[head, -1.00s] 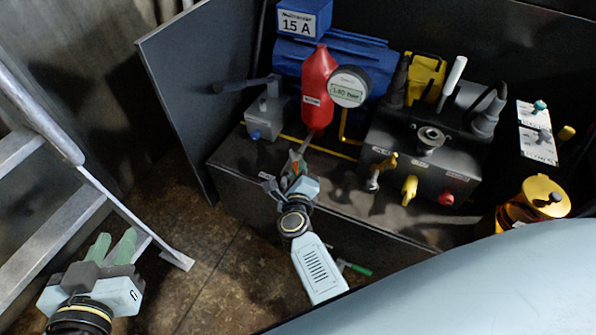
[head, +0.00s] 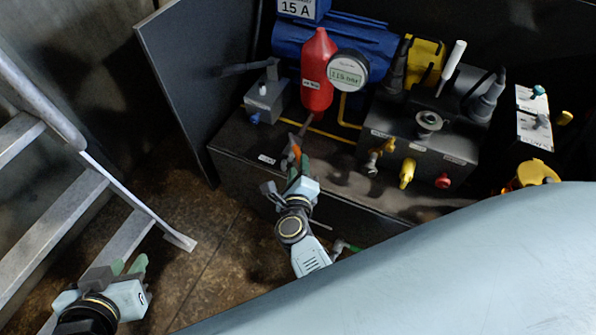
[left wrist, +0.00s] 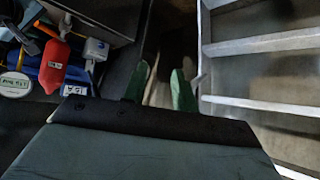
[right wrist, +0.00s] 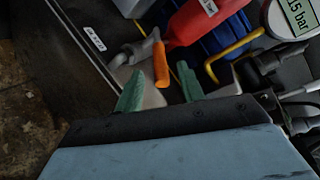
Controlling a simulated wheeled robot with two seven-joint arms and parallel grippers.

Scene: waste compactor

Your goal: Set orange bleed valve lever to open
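The orange bleed valve lever (head: 296,147) sits at the front edge of the dark bench, below the red cylinder (head: 318,72). In the right wrist view the orange lever (right wrist: 161,65) hangs from a grey valve fitting (right wrist: 138,50). My right gripper (head: 295,170) is close in front of it. Its green fingers stand apart, and the lever shows between their tips in the right wrist view; I see no clear contact. My left gripper (head: 127,267) is open and empty, low at the left by the ladder, far from the lever.
A round gauge (head: 347,71) stands beside the red cylinder. A dark valve block (head: 420,150) with yellow and red knobs is to the right. A metal ladder (head: 60,190) is at the left. Floor (head: 215,250) between ladder and bench is clear. A pale surface covers the lower right.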

